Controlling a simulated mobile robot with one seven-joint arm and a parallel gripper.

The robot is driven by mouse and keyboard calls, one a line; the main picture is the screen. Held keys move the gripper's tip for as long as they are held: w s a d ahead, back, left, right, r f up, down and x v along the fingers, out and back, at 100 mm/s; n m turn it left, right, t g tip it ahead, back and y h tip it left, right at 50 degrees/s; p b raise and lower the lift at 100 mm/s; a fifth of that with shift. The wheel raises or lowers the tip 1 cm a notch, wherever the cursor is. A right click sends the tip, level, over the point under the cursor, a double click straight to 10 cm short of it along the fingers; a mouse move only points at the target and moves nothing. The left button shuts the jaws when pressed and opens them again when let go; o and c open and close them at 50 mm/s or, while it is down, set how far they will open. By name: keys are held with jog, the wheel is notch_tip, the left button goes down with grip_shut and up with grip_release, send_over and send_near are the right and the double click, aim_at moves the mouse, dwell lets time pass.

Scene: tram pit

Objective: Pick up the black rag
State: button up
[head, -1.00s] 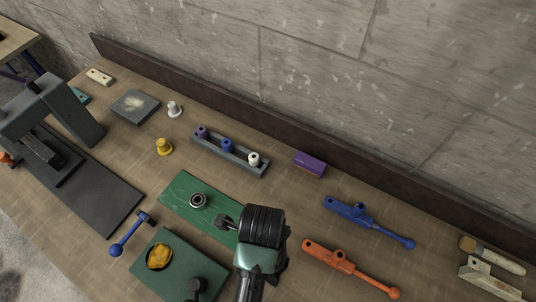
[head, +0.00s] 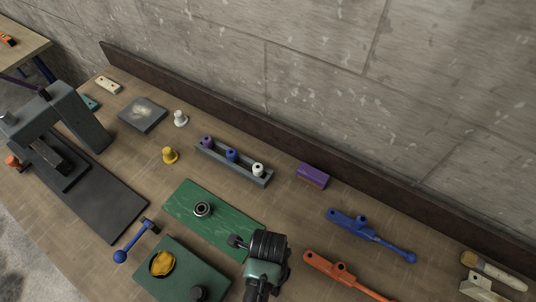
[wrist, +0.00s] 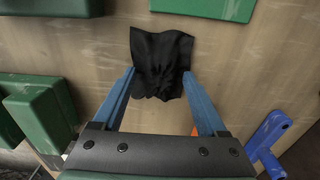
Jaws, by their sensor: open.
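The black rag (wrist: 160,62) lies crumpled on the brown worktop in the wrist view, at upper middle. My gripper (wrist: 159,74) is open, with its two blue fingers apart, one toward each side of the rag's lower part. Whether the fingers touch the rag or are above it, I cannot tell. In the head view my wrist (head: 266,248) is at the bottom middle, and the rag does not show there.
A green mat (head: 222,228) with a metal ring and a green plate (head: 205,276) lie left of my wrist. Orange (head: 338,270) and blue (head: 365,233) handled tools lie to the right. Green blocks (wrist: 40,108) are at left in the wrist view. A wall stands behind.

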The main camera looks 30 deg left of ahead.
jog(key=shift+c, duration=0.2)
grip_shut()
jog(key=shift+r, duration=0.1)
notch_tip(320, 180, up, 10)
jog(key=b, duration=0.1)
jog(key=c, duration=0.6)
grip_release()
grip_shut()
jog(key=shift+w, duration=0.1)
